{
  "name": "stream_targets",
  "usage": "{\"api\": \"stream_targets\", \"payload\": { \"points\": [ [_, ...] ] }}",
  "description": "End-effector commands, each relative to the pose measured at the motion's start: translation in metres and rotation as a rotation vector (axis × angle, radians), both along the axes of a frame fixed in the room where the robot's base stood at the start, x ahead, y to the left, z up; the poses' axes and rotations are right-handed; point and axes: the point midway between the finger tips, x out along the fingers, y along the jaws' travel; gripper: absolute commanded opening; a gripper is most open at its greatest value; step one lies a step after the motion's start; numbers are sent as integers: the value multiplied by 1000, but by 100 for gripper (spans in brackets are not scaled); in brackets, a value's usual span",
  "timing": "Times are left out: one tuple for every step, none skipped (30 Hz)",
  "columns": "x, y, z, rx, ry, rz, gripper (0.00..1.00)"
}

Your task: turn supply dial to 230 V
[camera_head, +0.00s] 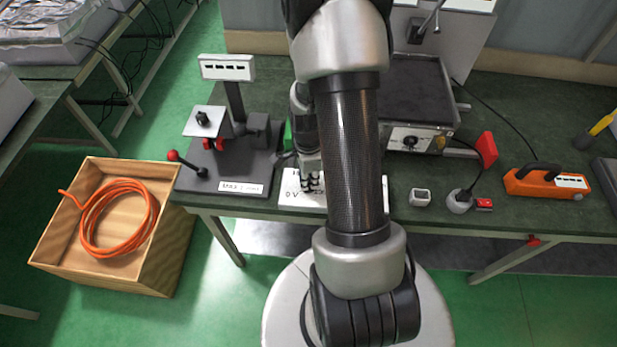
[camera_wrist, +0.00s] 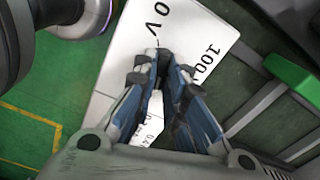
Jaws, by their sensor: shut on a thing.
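The white supply panel (camera_head: 291,190) lies at the front edge of the green bench, partly behind my arm. The wrist view shows the panel face (camera_wrist: 185,28) with the printed marks "0 V" and "100". My gripper (camera_head: 310,182) is down at the panel, and its fingers (camera_wrist: 163,72) are nearly together over the panel face in the wrist view. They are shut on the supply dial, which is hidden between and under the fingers. Its pointer and the 230 V mark cannot be made out.
A dark press-like stand (camera_head: 232,165) with a red-knobbed lever is left of the panel. A box with a round dial (camera_head: 408,139) stands behind right. A wooden crate (camera_head: 165,245) with orange hose stands left.

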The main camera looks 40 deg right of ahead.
Motion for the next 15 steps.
{"api": "stream_targets", "payload": {
  "points": [
    [0,0,0,0,0,-44,0],
    [0,0,0,0,0,-72,0],
    [0,0,0,0,0,-109,0],
    [0,0,0,0,0,-136,0],
    [0,0,0,0,0,-164,0],
    [0,0,0,0,0,-198,0],
    [0,0,0,0,0,-224,0],
    [0,0,0,0,0,-249,0],
    [0,0,0,0,0,-281,0],
    [0,0,0,0,0,-303,0],
    [0,0,0,0,0,-325,0],
    [0,0,0,0,0,-353,0],
    [0,0,0,0,0,-373,0],
    [0,0,0,0,0,-391,0],
    [0,0,0,0,0,-414,0]
  ]
}}
